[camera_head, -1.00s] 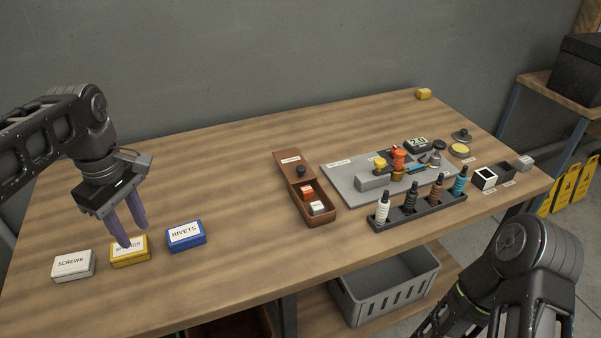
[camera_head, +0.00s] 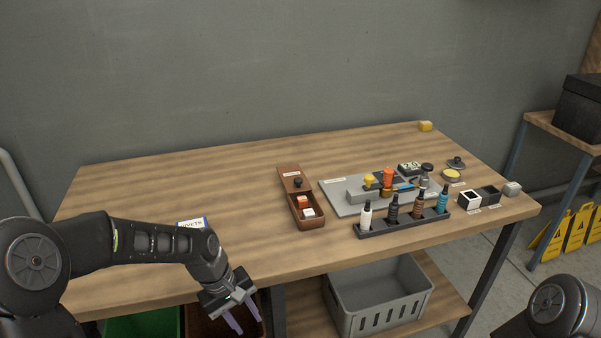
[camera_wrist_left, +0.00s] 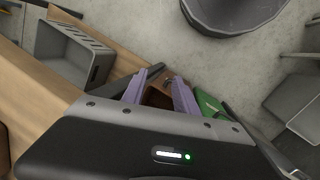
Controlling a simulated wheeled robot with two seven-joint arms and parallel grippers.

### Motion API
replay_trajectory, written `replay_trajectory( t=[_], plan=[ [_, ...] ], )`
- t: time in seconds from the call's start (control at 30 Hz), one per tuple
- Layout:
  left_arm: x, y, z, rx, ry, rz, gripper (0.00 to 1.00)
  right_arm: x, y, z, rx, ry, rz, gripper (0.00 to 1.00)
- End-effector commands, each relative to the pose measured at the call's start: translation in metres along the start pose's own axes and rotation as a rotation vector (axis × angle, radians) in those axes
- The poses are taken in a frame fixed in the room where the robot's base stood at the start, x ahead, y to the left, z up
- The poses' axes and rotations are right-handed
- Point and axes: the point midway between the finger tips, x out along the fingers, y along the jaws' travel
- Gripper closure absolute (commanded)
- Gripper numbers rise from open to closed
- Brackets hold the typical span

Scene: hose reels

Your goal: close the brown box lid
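The brown box (camera_head: 306,222) stands on the table, right of its middle. Its lid (camera_head: 291,181), with a black knob (camera_head: 298,182), covers the back part. The front part is open and shows an orange block (camera_head: 303,202) and a white-topped block (camera_head: 308,213) inside. My left gripper (camera_head: 238,324) is in front of the table's front edge, left of and nearer than the brown box, pointing down. Its purple fingers are apart and empty, as the left wrist view (camera_wrist_left: 160,92) also shows. My right gripper is out of view.
Right of the box are a grey board (camera_head: 345,206) with tools and a dark rack (camera_head: 405,226) of bottles. A blue box labelled rivets (camera_head: 192,223) is partly behind my left arm. Below are a grey crate (camera_head: 376,303) and a green bin (camera_head: 143,325).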

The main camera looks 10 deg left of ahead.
Motion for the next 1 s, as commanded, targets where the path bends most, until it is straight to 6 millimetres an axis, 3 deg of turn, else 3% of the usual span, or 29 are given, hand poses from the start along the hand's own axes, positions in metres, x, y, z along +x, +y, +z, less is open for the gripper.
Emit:
replay_trajectory(
  t=[0.03, 0.23, 0.3, 0.43, 0.6, 1.0],
  plan=[
    [0.025, 0.002, 0.013, 0.04, -0.023, 0.011, 0.65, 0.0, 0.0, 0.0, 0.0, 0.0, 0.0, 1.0],
    [0.121, 0.001, 0.074, 0.229, -0.072, 0.079, 0.65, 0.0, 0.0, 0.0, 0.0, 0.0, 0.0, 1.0],
    [0.156, -0.008, 0.105, 0.306, -0.082, 0.097, 0.65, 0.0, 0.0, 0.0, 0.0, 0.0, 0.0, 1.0],
    [0.206, -0.038, 0.163, 0.45, -0.077, 0.106, 0.65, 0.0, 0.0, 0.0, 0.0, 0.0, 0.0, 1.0],
    [0.229, -0.068, 0.2, 0.564, -0.052, 0.092, 0.65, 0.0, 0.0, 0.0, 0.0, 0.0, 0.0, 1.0],
    [0.232, -0.073, 0.204, 0.59, -0.038, 0.089, 0.65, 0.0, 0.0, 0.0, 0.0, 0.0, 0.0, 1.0]
  ],
)
